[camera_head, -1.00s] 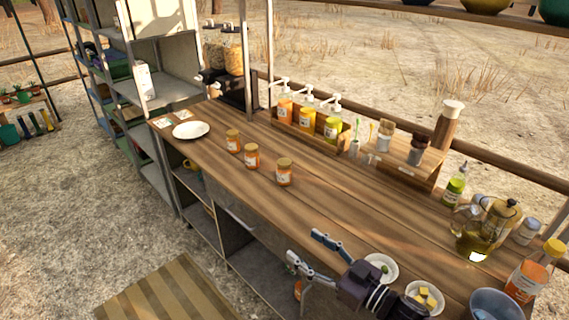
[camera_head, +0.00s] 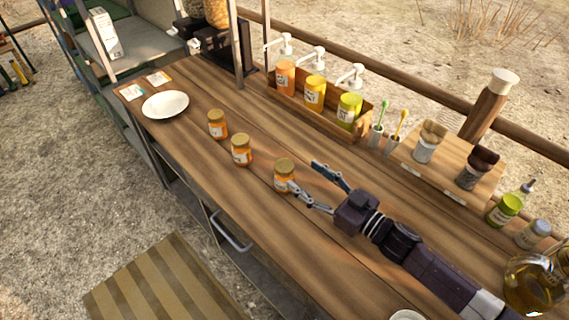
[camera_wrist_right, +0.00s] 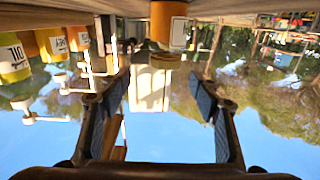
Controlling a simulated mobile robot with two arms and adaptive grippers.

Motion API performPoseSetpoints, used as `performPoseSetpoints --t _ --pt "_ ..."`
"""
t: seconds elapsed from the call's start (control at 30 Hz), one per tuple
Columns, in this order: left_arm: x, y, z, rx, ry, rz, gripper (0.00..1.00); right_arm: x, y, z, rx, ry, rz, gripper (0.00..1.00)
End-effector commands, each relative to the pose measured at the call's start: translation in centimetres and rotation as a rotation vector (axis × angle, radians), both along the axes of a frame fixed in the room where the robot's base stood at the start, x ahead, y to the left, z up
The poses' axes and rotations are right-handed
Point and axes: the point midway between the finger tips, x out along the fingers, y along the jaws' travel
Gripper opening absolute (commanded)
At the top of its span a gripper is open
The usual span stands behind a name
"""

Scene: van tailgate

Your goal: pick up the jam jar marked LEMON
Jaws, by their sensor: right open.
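Three orange jam jars with gold lids stand in a slanting row on the wooden counter: a far one (camera_head: 217,125), a middle one (camera_head: 241,151) and a near one (camera_head: 284,177). Their labels are too small to read, so I cannot tell which is LEMON. My right gripper (camera_head: 303,176) is open and empty, its fingertips close to the near jar; one finger overlaps that jar's right edge in the picture. In the right wrist view, which looks upside down, an orange jar (camera_wrist_right: 168,24) is ahead of the open fingers (camera_wrist_right: 160,88). My left gripper is not in view.
A wooden rack (camera_head: 300,112) with pump bottles stands behind the jars. A white plate (camera_head: 166,104) lies at the left. A small stand (camera_head: 450,170) with shakers and a glass oil jug (camera_head: 535,285) are on the right. The counter in front of the rack is fairly clear.

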Motion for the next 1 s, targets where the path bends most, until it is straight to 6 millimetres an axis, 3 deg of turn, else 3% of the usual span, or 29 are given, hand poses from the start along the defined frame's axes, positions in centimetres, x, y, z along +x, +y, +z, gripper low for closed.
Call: performPoseSetpoints --t 0.6,0.97,1.0 --pt "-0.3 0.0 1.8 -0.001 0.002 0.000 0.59 4.3 5.3 -0.3 0.001 -0.001 0.000 0.57" --pt "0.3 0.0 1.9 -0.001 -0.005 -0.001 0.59 5.0 6.0 -0.5 0.000 0.000 0.000 0.57" --pt "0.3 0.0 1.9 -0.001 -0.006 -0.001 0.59 5.0 6.0 -0.5 0.000 0.000 0.000 0.54"
